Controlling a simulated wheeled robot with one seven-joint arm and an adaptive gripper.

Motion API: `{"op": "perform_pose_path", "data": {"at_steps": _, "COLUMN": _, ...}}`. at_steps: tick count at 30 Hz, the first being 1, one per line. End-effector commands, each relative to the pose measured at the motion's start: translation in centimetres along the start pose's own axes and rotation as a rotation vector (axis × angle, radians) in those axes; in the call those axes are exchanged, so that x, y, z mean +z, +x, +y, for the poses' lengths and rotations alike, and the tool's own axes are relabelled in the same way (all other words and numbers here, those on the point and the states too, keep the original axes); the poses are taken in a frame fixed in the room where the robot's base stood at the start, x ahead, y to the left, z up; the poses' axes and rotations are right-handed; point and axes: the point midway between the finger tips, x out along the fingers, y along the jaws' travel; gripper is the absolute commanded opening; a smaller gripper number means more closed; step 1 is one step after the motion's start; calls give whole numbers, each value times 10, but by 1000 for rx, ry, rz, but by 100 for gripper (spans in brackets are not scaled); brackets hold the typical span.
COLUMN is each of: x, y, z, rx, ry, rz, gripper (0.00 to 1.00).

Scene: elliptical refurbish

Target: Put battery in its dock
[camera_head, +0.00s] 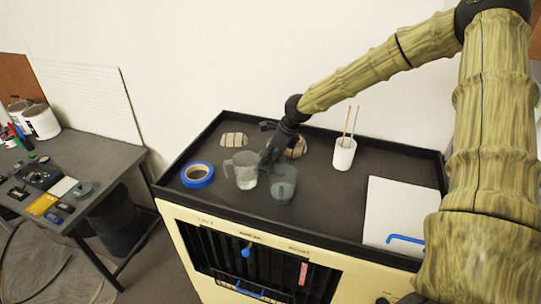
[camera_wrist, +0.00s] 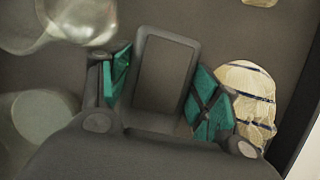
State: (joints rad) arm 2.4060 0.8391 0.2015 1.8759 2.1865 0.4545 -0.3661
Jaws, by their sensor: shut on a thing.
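My gripper (camera_head: 270,152) is low over the dark top of the cart, among the cups. In the wrist view its teal finger pads (camera_wrist: 163,88) are on either side of a dark grey rectangular block (camera_wrist: 165,72), and it is shut on this block. The block looks like the battery, but no label shows. In the head view the block is too dark and small to make out. I cannot tell which thing is the battery's dock.
A clear jug (camera_head: 246,170) and a clear cup (camera_head: 283,184) stand close to my gripper. A pale striped object (camera_wrist: 246,98) lies beside the right finger. Blue tape (camera_head: 197,175), a white cup with sticks (camera_head: 344,154) and a white panel (camera_head: 400,212) are also on the cart (camera_head: 325,212).

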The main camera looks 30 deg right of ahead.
Motion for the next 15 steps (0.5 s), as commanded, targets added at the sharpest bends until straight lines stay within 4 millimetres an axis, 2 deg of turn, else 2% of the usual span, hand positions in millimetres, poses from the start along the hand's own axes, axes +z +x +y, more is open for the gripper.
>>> {"op": "perform_pose_path", "data": {"at_steps": 13, "x": -2, "y": 5, "z": 0, "rx": -1, "ry": -1, "rz": -2, "gripper": 34}}
{"op": "perform_pose_path", "data": {"at_steps": 14, "x": -2, "y": 5, "z": 0, "rx": -1, "ry": -1, "rz": -1, "gripper": 64}}
{"op": "perform_pose_path", "data": {"at_steps": 15, "x": -2, "y": 4, "z": 0, "rx": -1, "ry": -1, "rz": -1, "gripper": 71}}
